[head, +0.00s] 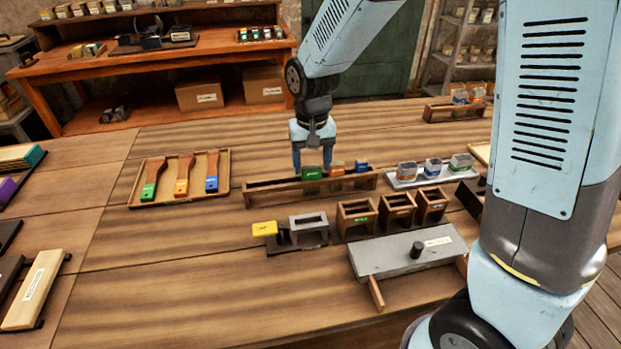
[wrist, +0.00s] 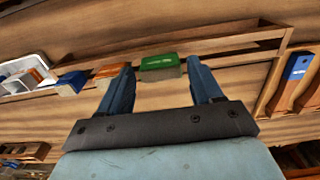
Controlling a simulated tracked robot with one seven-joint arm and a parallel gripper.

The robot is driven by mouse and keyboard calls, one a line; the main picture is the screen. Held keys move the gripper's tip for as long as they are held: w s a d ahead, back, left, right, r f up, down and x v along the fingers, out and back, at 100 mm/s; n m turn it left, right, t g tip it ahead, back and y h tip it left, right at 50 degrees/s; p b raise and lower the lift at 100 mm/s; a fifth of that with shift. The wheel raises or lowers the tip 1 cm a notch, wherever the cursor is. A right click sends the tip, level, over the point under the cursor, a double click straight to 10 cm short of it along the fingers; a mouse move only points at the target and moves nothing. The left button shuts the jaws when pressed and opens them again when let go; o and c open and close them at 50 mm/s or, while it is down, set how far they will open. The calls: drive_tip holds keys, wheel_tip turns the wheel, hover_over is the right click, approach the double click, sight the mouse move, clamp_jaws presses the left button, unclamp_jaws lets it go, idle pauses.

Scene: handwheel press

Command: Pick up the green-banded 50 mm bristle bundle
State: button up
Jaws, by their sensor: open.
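The green-banded bristle bundle (head: 312,173) stands in a long wooden rack (head: 270,192), left of an orange-banded bundle (head: 337,169) and a blue-banded one (head: 361,165). My gripper (head: 313,165) is open and points down at the green-banded bundle. In the wrist view the green-banded bundle (wrist: 160,66) shows between my two blue fingertips (wrist: 159,72), with a gap on either side. I cannot tell whether the tips are above it or level with it. The orange-banded bundle (wrist: 108,72) partly shows beside one finger. The green bundle's lower part is hidden by the rack.
A tray of three brushes (head: 178,198) lies left of the rack. A white tray (head: 432,178) with several clear containers stands to the right. Small wooden boxes (head: 357,217), a grey fixture (head: 309,228) and a grey slab (head: 410,252) stand in front.

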drive_tip(key=shift+f, duration=0.95)
drive_tip(key=c, duration=0.7)
drive_tip(key=shift+r, duration=0.1)
drive_tip(key=shift+c, duration=0.2)
